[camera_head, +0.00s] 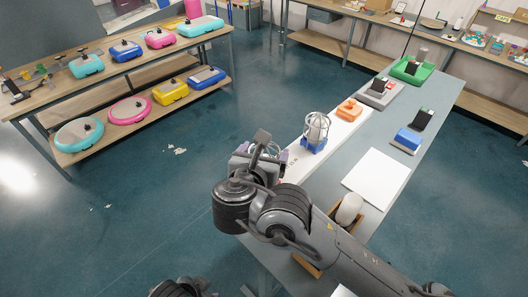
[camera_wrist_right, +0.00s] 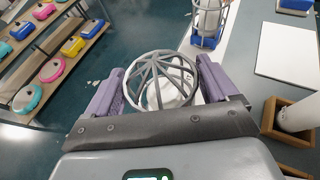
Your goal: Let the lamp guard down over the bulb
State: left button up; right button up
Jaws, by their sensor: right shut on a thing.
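My right gripper (camera_head: 262,158) is over the left edge of the long table, with its purple fingers (camera_wrist_right: 160,82) on both sides of a grey wire lamp guard (camera_wrist_right: 155,56). It is shut on this guard. A white rounded bulb (camera_wrist_right: 166,97) shows through the bars in the right wrist view; I cannot tell how far down the guard sits around it. In the head view my arm and gripper mostly hide both. A second caged lamp (camera_head: 317,128) on a blue base stands just beyond, also in the right wrist view (camera_wrist_right: 207,22).
A white cylinder (camera_head: 349,208) stands in a wooden holder (camera_wrist_right: 270,116) right of my gripper. A white sheet (camera_head: 376,178) lies behind it. An orange block (camera_head: 349,109) and a green tray (camera_head: 411,70) are farther along. Shelves with colourful cases (camera_head: 87,66) stand left, across open floor.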

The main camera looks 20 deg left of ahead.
jog(key=shift+f+b, duration=0.3)
jog(key=shift+f, duration=0.2)
jog(key=o, duration=0.8)
jog(key=shift+c, duration=0.2)
jog(key=shift+o, duration=0.3)
jog(key=b+v, duration=0.1)
jog(key=v, duration=0.9)
jog(key=shift+s+r, duration=0.2)
jog(key=shift+s, duration=0.15)
jog(key=shift+d, duration=0.1)
